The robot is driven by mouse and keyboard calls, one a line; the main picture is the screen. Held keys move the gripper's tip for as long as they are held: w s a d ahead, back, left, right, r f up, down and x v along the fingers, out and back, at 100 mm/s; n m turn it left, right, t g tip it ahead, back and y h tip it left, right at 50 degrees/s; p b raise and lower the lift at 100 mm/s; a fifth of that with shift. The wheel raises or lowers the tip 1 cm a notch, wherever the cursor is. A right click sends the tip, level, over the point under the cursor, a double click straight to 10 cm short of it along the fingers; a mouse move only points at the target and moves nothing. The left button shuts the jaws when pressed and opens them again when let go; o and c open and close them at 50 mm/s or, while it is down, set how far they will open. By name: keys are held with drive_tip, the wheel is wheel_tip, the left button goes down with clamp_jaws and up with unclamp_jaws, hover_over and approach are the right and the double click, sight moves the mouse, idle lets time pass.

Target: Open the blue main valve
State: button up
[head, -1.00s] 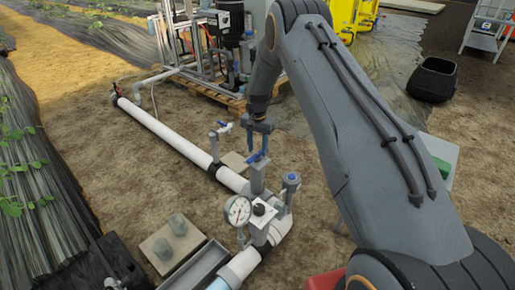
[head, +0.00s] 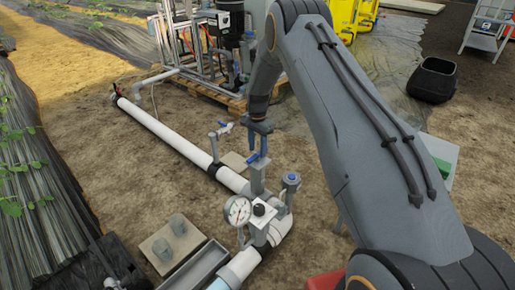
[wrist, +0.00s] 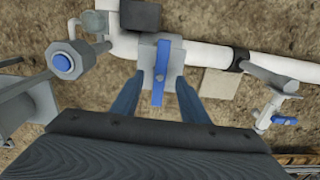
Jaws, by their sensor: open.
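The blue main valve handle (head: 255,160) sits on top of a grey valve body (head: 258,180) on the white pipe. In the wrist view the blue handle (wrist: 160,75) is a flat lever lying between my two fingers, pointing from the valve body (wrist: 148,50) toward the gripper's base. My gripper (head: 257,152) points down over the handle. It also shows in the wrist view (wrist: 160,85), with its fingers apart on either side of the handle and gaps visible. I cannot tell whether a finger touches the handle.
A pressure gauge (head: 237,211) and a blue-capped fitting (head: 291,181) stand close by. A smaller branch valve with a blue lever (wrist: 284,120) is on the right in the wrist view. A grey trough (head: 196,268) lies in front. Bare soil is left of the pipe.

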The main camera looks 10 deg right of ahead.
sight(257, 154)
drive_tip(key=shift+f, duration=0.15)
idle(0.3)
drive_tip(key=shift+f+b, duration=1.05)
drive_tip(key=shift+f, duration=1.05)
